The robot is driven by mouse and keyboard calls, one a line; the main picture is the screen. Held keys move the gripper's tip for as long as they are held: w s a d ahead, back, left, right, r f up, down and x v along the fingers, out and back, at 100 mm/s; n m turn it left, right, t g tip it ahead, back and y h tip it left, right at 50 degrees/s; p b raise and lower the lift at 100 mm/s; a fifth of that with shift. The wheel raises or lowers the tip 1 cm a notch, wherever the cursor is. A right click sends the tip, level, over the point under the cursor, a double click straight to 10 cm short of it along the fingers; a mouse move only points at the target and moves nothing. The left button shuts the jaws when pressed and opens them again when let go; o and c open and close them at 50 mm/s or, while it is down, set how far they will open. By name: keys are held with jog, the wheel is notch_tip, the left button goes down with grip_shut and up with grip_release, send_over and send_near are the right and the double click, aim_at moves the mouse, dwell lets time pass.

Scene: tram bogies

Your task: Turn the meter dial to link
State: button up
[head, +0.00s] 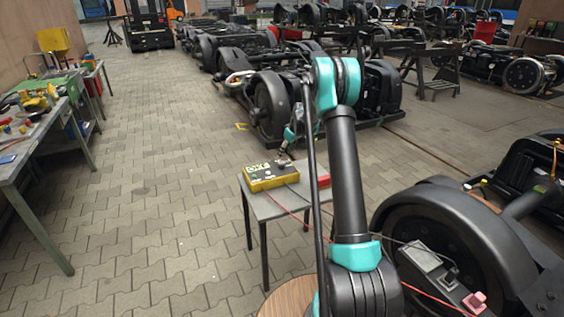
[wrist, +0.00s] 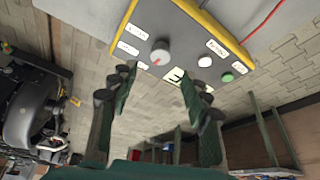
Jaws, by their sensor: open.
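The meter (head: 270,176) is a yellow-edged box with a grey face on a small grey table (head: 262,205) in the head view. In the wrist view its face (wrist: 188,22) fills the top. The dial (wrist: 160,52) is a round pale knob with a red mark near its lower left edge. In the head view my gripper (head: 286,154) is small beside the meter.
A white button (wrist: 204,61) and a green button (wrist: 227,77) are right of the dial. A red cable (head: 290,208) runs from the meter towards a wheel bogie (head: 440,245). A red box (head: 323,181) is on the table. Paving at left is clear.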

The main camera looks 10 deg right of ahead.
aim_at(281, 162)
jog(key=x, duration=0.7)
jog(key=shift+c, duration=0.5)
jog(key=shift+r, duration=0.1)
grip_shut()
jog(key=m, duration=0.2)
jog(key=m+h, duration=0.1)
jog(key=m, duration=0.1)
jog(key=shift+s+a+m+t+h, duration=0.1)
jog(key=shift+a+m+t+h, duration=0.05)
jog(key=shift+m+t+h, duration=0.2)
jog(key=shift+m+h, duration=0.75)
jog(key=shift+m, duration=1.3)
